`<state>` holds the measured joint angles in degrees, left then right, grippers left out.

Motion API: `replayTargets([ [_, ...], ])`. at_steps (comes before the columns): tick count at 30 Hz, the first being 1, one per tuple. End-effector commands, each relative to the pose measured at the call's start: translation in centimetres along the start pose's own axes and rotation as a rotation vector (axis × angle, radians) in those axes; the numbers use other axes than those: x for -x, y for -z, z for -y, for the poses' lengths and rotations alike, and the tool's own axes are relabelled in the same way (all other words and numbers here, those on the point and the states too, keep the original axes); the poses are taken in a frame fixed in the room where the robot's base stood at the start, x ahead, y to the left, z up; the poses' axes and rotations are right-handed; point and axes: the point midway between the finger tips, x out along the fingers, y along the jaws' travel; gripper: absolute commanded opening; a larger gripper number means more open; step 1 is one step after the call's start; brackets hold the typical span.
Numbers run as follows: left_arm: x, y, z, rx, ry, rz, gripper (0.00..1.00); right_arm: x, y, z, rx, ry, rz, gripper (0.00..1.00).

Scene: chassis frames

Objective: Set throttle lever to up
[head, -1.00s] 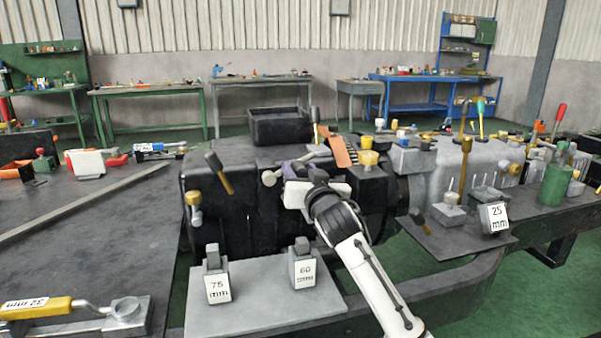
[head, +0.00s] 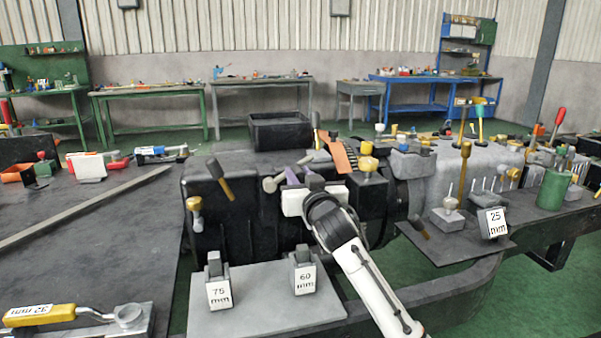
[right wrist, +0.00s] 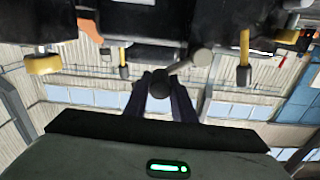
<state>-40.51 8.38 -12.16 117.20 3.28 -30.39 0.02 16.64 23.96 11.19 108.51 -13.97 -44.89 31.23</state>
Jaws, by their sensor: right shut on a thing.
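A grey lever (head: 271,184) sits on the top front of the black engine block; no label on it is readable, so I cannot confirm it is the throttle lever. In the right wrist view its grey rod (right wrist: 184,66) runs from a round hub to a dark ball knob (right wrist: 160,86). My right gripper (head: 292,177) has its purple fingers closed around the knob, as the right wrist view (right wrist: 160,97) shows. In the head view the gripper's white body hides part of this area. My left gripper is not in view.
Blocks marked 75 mm (head: 220,291) and 60 mm (head: 304,277) stand on a grey plate below.

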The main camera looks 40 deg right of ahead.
Motion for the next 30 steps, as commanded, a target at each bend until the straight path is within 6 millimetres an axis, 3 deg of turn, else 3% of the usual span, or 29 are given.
replayTargets([
  [6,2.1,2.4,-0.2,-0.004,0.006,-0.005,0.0,0.0,1.6,0.9,0.176,0.001,0.005,0.0],
  [16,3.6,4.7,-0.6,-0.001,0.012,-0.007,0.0,0.0,2.7,2.5,0.454,0.001,0.003,0.0],
  [30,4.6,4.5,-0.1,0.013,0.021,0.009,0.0,0.0,3.0,4.0,0.68,0.001,0.002,0.0],
])
